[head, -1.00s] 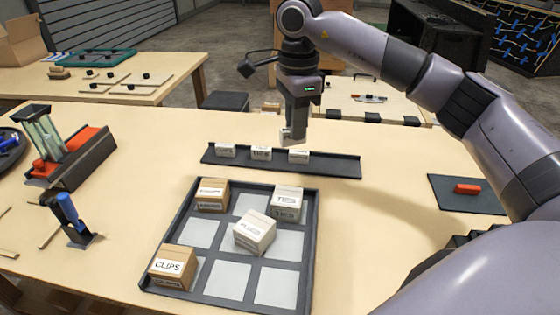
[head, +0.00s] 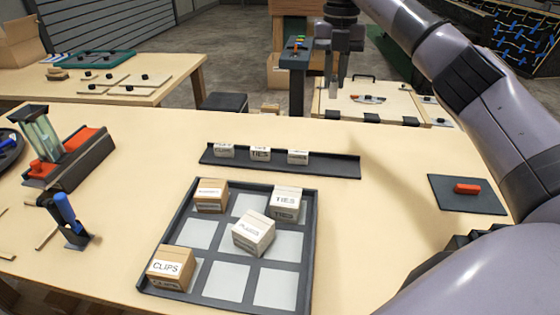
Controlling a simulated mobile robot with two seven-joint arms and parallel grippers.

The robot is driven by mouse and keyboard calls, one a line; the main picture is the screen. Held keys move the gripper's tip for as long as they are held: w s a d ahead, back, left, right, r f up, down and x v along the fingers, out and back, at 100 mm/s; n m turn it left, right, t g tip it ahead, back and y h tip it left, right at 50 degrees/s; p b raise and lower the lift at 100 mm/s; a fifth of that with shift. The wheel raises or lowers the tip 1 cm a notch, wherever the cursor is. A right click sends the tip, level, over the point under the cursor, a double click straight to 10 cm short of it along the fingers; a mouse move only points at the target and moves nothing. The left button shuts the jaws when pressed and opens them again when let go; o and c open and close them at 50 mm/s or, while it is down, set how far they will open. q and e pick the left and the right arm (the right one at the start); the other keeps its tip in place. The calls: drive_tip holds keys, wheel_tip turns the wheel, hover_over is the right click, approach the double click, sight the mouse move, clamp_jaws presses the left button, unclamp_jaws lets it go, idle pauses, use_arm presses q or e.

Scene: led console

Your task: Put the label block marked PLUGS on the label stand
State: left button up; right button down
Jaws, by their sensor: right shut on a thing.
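Three small white label blocks sit in a row on a long dark rail (head: 335,167) in the middle of the table. The left block (head: 224,151) reads CLIPS and the middle block (head: 260,153) reads TIES. The right block (head: 298,157) has print too small to read, so I cannot tell whether it is PLUGS. My right gripper (head: 337,92) is raised beyond the rail, over the table's far edge in the picture. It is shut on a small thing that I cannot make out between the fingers. My left gripper is out of view.
A dark tray (head: 311,240) with pale squares holds a CLIPS box (head: 170,267), a TIES box (head: 286,203) and others. A dark mat (head: 487,203) with a red piece lies right. A dark post (head: 297,75) stands beyond the table.

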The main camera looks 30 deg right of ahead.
drive_tip(key=shift+d+f, duration=0.1)
drive_tip(key=shift+f, duration=0.15)
wheel_tip(320, 180, down, 19)
drive_tip(key=shift+f+b, duration=0.2)
drive_tip(key=shift+b, duration=0.35)
drive_tip(key=shift+f, duration=0.2)
drive_tip(key=c, duration=1.1)
unclamp_jaws()
drive_tip(key=shift+r, duration=0.15)
wheel_tip(320, 180, up, 12)
drive_tip(key=shift+r, duration=0.1)
